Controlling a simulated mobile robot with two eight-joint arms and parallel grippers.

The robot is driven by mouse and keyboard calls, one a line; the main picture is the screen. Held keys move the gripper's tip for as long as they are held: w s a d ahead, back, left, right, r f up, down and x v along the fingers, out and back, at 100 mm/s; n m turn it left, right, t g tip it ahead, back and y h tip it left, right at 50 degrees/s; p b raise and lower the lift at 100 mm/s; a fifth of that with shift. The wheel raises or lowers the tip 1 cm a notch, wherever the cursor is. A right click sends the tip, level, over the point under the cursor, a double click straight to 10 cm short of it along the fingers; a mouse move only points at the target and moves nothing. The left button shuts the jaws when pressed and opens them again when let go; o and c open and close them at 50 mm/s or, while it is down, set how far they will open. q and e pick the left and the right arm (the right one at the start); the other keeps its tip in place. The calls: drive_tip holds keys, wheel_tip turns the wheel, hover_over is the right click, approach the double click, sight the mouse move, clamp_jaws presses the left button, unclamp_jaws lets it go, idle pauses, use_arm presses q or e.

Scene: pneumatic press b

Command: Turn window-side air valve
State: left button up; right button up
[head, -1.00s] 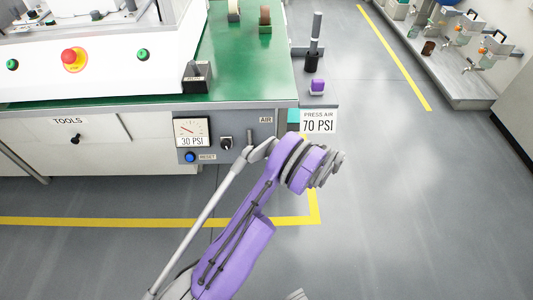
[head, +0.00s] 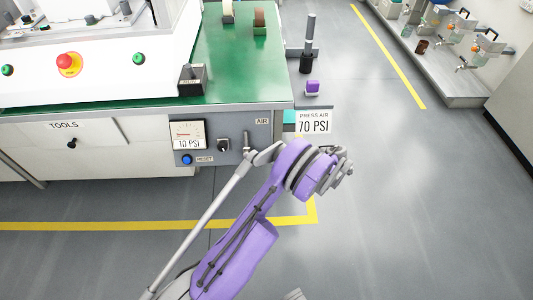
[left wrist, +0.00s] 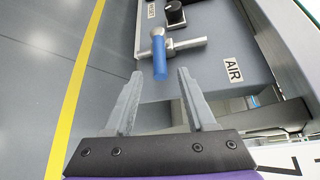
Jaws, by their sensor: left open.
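The air valve (left wrist: 185,44) sits on the grey panel beside the AIR label. In the left wrist view its blue handle (left wrist: 158,48) points down the picture, crosswise to the metal bar. My left gripper (left wrist: 160,74) is open, with the handle's end between its two fingertips and a gap on each side. In the head view the valve's grey metal part (head: 246,140) shows just above my purple arm. The gauge (head: 188,134) on the same panel reads 10 PSI. My left gripper's fingers cannot be made out in the head view.
A black knob (head: 223,145) and a blue RESET button (head: 187,159) sit left of the valve. A PRESS AIR 70 PSI sign (head: 314,122) stands at the bench's right corner. The grey floor (head: 420,200) right of the bench is clear.

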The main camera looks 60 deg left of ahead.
use_arm(q)
drive_tip(key=shift+v, duration=2.05)
use_arm(e)
drive_tip(key=shift+s+r, duration=0.1)
drive_tip(key=shift+r, duration=0.25)
use_arm(q)
drive_tip(key=s+d+r+m+t+h, duration=0.15)
drive_tip(key=d+r+t, duration=0.3)
drive_tip(key=d, duration=0.45)
drive_tip(key=s+d+r+t+h, duration=0.1)
drive_tip(key=d+r+t+h, duration=0.3)
drive_tip(key=d, duration=0.5)
drive_tip(key=s+d+r+t+h, duration=0.1)
drive_tip(key=s+d+t+h, duration=0.1)
drive_tip(key=s+d, duration=0.55)
drive_tip(key=s+d+r+t+h, duration=0.1)
drive_tip(key=s+d+t+h, duration=0.25)
drive_tip(key=d, duration=0.65)
wheel_tip(320, 180, up, 27)
drive_tip(key=p, duration=2.4)
drive_tip(key=shift+w+n+y, duration=0.3)
drive_tip(key=shift+n, duration=0.15)
use_arm(e)
wheel_tip(320, 180, up, 27)
drive_tip(key=w+t, duration=0.1)
